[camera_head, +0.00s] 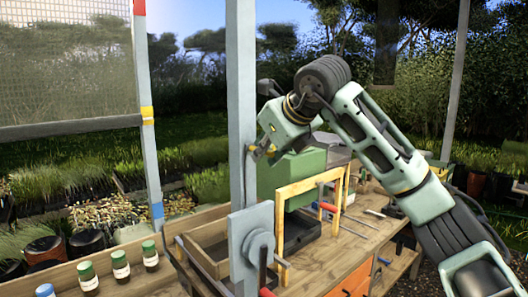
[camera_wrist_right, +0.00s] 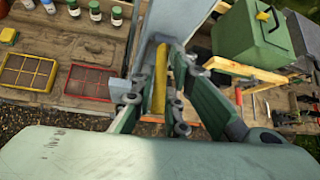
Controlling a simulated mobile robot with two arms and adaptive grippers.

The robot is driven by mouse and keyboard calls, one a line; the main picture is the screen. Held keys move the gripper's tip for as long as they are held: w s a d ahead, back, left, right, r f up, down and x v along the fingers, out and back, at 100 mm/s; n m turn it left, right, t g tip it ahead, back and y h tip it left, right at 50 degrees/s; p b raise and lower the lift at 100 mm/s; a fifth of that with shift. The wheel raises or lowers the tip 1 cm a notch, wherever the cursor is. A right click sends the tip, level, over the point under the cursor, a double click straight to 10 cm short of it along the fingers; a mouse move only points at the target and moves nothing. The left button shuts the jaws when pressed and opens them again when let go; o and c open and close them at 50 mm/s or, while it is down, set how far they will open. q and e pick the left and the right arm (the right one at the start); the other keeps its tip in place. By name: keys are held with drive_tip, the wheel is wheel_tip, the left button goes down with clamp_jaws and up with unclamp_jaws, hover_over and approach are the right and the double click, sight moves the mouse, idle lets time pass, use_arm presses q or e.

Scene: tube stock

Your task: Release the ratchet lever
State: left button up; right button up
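My right gripper (camera_head: 262,152) is at the grey upright post (camera_head: 241,100), with small yellow parts at its fingertips. In the right wrist view its two green fingers (camera_wrist_right: 163,95) stand on either side of a narrow yellow bar (camera_wrist_right: 160,78), which looks like the ratchet lever. I cannot tell whether the fingers touch the bar. A grey plate with a round drum (camera_head: 258,243) is on the post lower down, with a red-ended handle (camera_head: 266,292) below it. My left gripper is not in view.
A green box (camera_head: 303,165) and a yellow-wooden frame (camera_head: 282,220) stand on the wooden bench (camera_head: 335,258) right of the post. Several capped bottles (camera_head: 120,266) stand at left. A framed mesh panel (camera_head: 65,65) hangs at upper left. Shallow trays (camera_wrist_right: 86,82) show in the wrist view.

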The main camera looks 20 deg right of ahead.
drive_tip(key=shift+o, duration=1.4)
drive_tip(key=v, duration=1.2)
drive_tip(key=shift+a, duration=0.15)
